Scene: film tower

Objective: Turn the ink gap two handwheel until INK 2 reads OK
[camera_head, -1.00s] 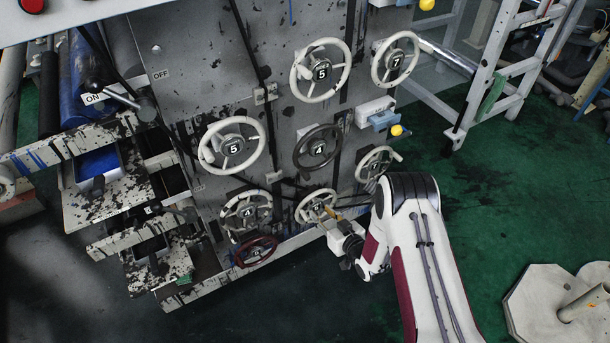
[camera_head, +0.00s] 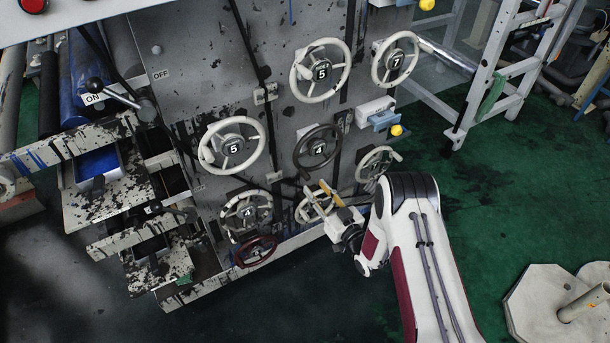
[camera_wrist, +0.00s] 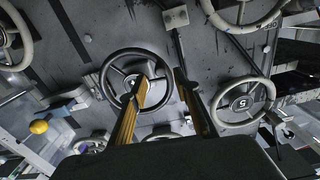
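Several numbered handwheels sit on the grey, ink-splashed panel; I cannot tell which is ink gap two. My gripper (camera_head: 318,190) is in front of the small cream lower-middle handwheel (camera_head: 301,213), covering much of it. Its two yellowish fingers stand apart with nothing between them; contact with a rim cannot be told. In the wrist view my gripper (camera_wrist: 163,82) is also open. One finger overlaps the dark handwheel numbered 4 (camera_wrist: 111,66), which shows in the head view (camera_head: 318,150) above my gripper. No readable INK 2 display shows.
Left of my gripper are a cream wheel numbered 4 (camera_head: 247,212) and a dark red wheel (camera_head: 256,252). Another cream wheel (camera_head: 376,163) is close on the right. A white frame (camera_head: 490,85) stands right of the panel; green floor (camera_head: 480,200) is open there.

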